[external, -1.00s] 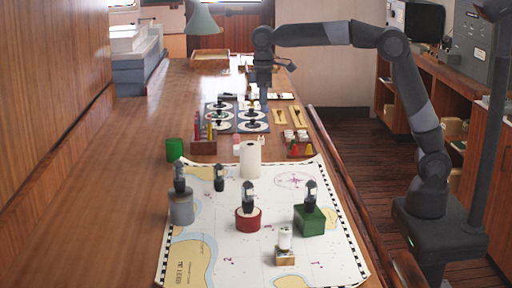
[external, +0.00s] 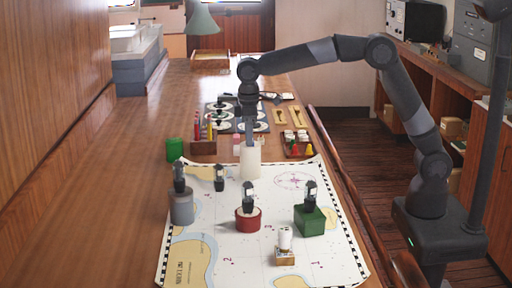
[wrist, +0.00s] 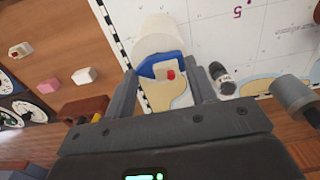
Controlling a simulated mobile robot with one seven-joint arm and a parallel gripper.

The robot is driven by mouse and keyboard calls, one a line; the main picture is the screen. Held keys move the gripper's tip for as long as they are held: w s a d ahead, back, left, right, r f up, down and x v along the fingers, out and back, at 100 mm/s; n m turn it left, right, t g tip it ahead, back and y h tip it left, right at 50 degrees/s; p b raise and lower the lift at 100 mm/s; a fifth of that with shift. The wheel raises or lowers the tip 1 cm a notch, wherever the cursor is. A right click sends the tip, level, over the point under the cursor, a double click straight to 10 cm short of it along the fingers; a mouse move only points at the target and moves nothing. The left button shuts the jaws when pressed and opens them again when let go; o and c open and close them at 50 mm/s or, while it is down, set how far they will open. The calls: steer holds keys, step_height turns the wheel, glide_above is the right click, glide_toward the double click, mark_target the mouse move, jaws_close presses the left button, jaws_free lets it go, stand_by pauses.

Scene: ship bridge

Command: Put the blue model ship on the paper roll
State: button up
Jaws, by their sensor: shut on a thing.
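The white paper roll (external: 250,162) stands upright at the far edge of the chart. My gripper (external: 250,138) points down right over its top. In the wrist view the blue model ship (wrist: 147,70), with a tan deck, a pale block and a red piece, sits between the two fingers of my gripper (wrist: 163,82). The fingers are shut on it. The paper roll (wrist: 155,36) shows just beyond the ship. The ship is hard to make out in the external view. I cannot tell whether it touches the roll's top.
On the chart (external: 205,225) stand a red drum (external: 248,220), a green block (external: 309,222) and a grey cylinder (external: 181,208), each with a dark-topped figure. A white figure stands on a small wooden block (external: 285,257). A green cup (external: 174,149) and a pen rack (external: 203,148) are left of the roll.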

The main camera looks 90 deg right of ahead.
steer(key=shift+f, duration=0.15)
steer(key=o, duration=1)
steer(key=shift+c, duration=0.2)
step_height(320, 180, up, 12)
steer(key=s+a+r+t, duration=0.1)
steer(key=s+a+r, duration=0.15)
steer(key=s, duration=0.45)
steer(key=s+a+f+t, duration=0.1)
steer(key=s+f, duration=0.2)
steer(key=s, duration=0.7)
steer(key=s+a+f+t, duration=0.2)
steer(key=s+f, duration=0.2)
steer(key=s, duration=0.6)
steer(key=s+a+f+t, duration=0.1)
steer(key=s+f, duration=0.2)
steer(key=s, duration=0.7)
steer(key=shift+a+f+t, duration=0.25)
steer(key=shift+f+t, duration=0.05)
steer(key=shift+f, duration=0.1)
